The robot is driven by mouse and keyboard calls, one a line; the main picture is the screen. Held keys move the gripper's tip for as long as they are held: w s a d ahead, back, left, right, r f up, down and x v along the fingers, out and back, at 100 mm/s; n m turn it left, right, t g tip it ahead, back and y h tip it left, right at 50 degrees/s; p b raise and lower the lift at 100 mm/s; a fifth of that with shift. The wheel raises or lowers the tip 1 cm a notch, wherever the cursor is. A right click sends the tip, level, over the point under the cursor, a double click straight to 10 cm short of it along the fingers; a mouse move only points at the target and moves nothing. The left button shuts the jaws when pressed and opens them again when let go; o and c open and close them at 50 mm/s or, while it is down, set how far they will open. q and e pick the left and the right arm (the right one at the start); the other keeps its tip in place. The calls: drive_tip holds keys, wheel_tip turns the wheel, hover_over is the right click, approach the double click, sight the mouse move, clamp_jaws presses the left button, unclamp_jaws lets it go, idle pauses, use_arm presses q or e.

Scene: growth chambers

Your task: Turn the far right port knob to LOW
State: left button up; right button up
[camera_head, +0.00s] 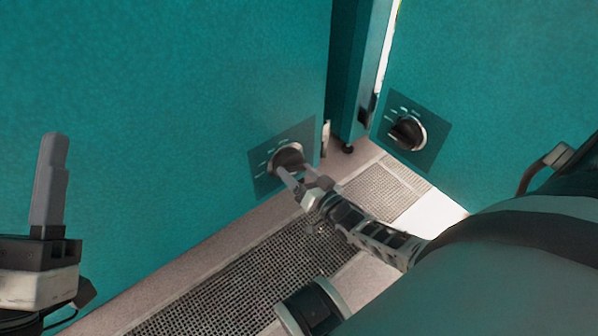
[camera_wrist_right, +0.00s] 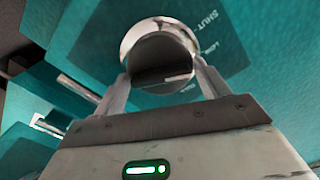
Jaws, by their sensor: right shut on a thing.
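A dark round port knob (camera_head: 289,155) with a silver rim sits on a dark plate on the teal chamber wall in the head view. My right gripper (camera_head: 292,173) is shut on this knob. In the right wrist view the same knob (camera_wrist_right: 158,48) stands between the two fingers, with white lettering on the plate beside it; "SHUT" can be read, the other marks are small. A second similar knob (camera_head: 408,133) is on the panel to the right, untouched. My left gripper (camera_head: 50,185) points up at the left edge, away from the knobs; its finger gap is not clear.
The teal wall (camera_head: 150,100) fills the left and another teal panel (camera_head: 500,70) the right, with a narrow post (camera_head: 352,75) between them. A perforated floor grate (camera_head: 255,270) runs below the wall. The space between my left gripper and the held knob is free.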

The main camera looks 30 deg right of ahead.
drive_tip(key=o, duration=0.8)
drive_tip(key=shift+s, duration=0.15)
use_arm(q)
wheel_tip(320, 180, down, 8)
drive_tip(key=s+n+g+y+p, duration=0.1)
drive_tip(key=n+g+y+p, duration=0.3)
drive_tip(key=n, duration=0.3)
drive_tip(key=shift+d+p, duration=0.35)
use_arm(e)
drive_tip(key=s+d, duration=0.1)
drive_tip(key=s, duration=1.4)
drive_tip(key=shift+s+d, duration=0.15)
drive_tip(key=shift+s, duration=0.2)
